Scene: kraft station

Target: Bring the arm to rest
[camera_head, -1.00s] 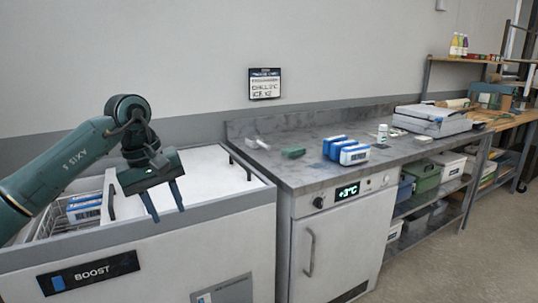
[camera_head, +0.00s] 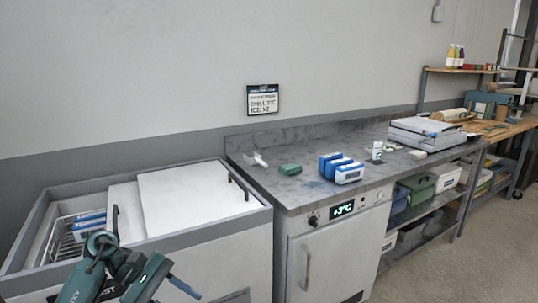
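My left arm comes in low at the bottom left, in front of the chest freezer (camera_head: 250,214). My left gripper (camera_head: 170,294) is at the bottom edge, in front of the freezer's front wall. One bluish finger shows; the rest of the fingertips are cut off or hidden, so I cannot tell how far apart they are. I see nothing held in the visible part. My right arm and gripper are not in view.
The freezer's white lid (camera_head: 195,200) leaves the left side open, showing blue-and-white packs (camera_head: 90,222) in a wire basket. Blue-and-white packs (camera_head: 348,174) and a green item (camera_head: 290,169) lie on the grey counter (camera_head: 300,190). The floor (camera_head: 440,265) at right is clear.

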